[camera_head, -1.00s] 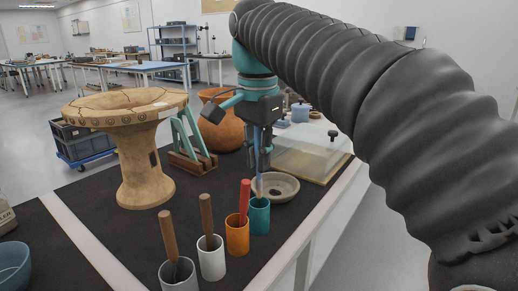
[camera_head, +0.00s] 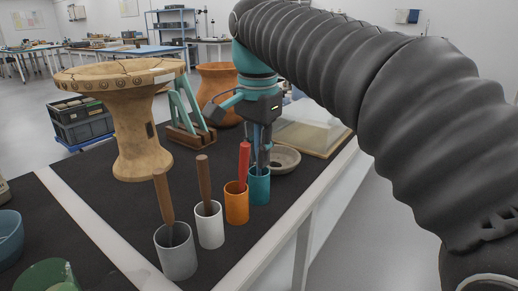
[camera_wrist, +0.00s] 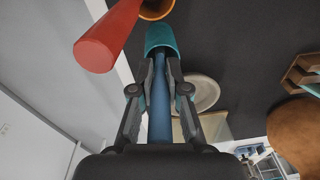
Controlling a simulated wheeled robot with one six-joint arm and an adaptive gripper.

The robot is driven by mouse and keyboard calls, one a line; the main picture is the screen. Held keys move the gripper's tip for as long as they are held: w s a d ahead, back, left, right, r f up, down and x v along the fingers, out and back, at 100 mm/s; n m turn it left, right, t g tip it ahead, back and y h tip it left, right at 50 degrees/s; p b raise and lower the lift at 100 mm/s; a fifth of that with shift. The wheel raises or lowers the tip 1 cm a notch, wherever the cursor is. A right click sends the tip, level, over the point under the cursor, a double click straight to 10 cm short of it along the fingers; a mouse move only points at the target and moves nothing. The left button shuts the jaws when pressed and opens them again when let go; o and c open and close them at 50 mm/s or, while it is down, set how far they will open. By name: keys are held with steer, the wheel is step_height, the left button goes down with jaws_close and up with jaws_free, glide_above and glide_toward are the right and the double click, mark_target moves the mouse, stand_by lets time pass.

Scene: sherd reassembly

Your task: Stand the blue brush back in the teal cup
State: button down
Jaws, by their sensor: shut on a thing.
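The blue brush (camera_wrist: 160,112) is between the two fingers of my gripper (camera_wrist: 160,65), which is shut on it. In the head view my gripper (camera_head: 262,160) is low over the teal cup (camera_head: 259,192), with its fingers close to the rim. The brush (camera_head: 257,138) looks near upright there, partly hidden by the fingers. In the wrist view the brush runs toward the mouth of the teal cup (camera_wrist: 160,36). Its far end appears to be inside the cup, but that end is hidden.
An orange cup (camera_head: 236,207) with a red-handled tool (camera_head: 244,160) stands close beside the teal cup. A white cup (camera_head: 210,229) and a grey cup (camera_head: 177,258) hold brown-handled tools. A shallow bowl (camera_head: 285,158) lies just behind.

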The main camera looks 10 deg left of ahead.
steer(key=shift+f, duration=0.25)
steer(key=c, duration=1.1)
jaws_free()
steer(key=shift+r, duration=0.1)
steer(key=shift+s+r, duration=0.15)
steer(key=shift+r, duration=1.7)
steer(key=shift+s+r, duration=0.15)
steer(key=shift+r, duration=1.65)
